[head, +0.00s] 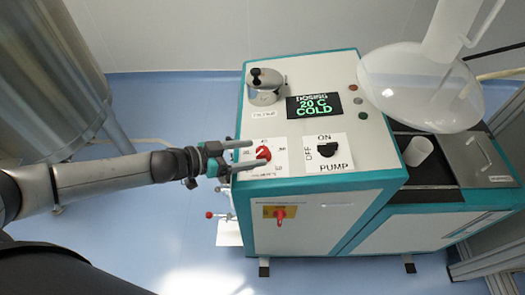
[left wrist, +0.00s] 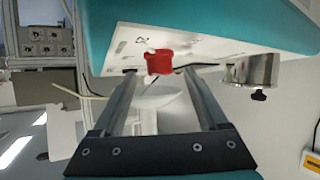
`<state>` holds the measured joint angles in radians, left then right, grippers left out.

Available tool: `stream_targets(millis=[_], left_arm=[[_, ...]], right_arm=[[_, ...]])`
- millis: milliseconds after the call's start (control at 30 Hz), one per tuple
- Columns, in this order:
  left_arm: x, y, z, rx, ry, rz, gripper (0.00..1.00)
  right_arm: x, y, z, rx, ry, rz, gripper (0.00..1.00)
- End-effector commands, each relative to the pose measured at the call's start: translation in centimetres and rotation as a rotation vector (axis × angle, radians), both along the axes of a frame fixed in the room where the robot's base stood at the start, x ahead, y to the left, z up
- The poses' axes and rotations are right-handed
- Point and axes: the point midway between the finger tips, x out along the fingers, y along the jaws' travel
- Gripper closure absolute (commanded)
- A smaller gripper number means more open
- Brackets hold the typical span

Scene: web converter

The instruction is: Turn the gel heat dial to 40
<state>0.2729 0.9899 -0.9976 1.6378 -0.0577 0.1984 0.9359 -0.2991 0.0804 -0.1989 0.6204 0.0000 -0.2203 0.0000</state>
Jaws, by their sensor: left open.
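The red gel heat dial (head: 263,153) sits on a white scale plate at the front left of the machine's top panel. The display (head: 314,105) reads "DOSING 20 C COLD". My left gripper (head: 254,154) is open at the panel's left edge, with its fingertips close to the dial. In the left wrist view, the dial (left wrist: 159,62) appears between the two open fingertips (left wrist: 160,72), with a gap on each side. I cannot tell whether a finger touches it. My right gripper is not in view.
A black pump switch (head: 328,150) is right of the dial. A metal cylinder (head: 264,86) stands behind it. A red-handled switch (head: 280,215) is on the front face. A clear flask (head: 420,90) and white cup (head: 418,151) are at the right. A steel tank (head: 50,70) stands at the left.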

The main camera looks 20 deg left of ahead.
Motion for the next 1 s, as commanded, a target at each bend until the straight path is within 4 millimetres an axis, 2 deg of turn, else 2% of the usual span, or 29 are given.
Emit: stream_targets(millis=[100,300,667,1000], left_arm=[[1.2,-1.3,-0.6,-0.001,-0.001,0.000,0.24],[2.4,-2.5,-1.4,-0.001,-0.001,0.000,0.24],[2.6,-2.7,-1.6,0.000,0.001,0.000,0.24],[2.6,-2.7,-1.6,0.001,0.001,0.000,0.62]], right_arm=[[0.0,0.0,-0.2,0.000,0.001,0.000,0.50],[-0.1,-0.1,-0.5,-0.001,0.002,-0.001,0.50],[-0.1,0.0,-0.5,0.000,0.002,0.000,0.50],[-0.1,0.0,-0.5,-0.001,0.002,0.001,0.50]])
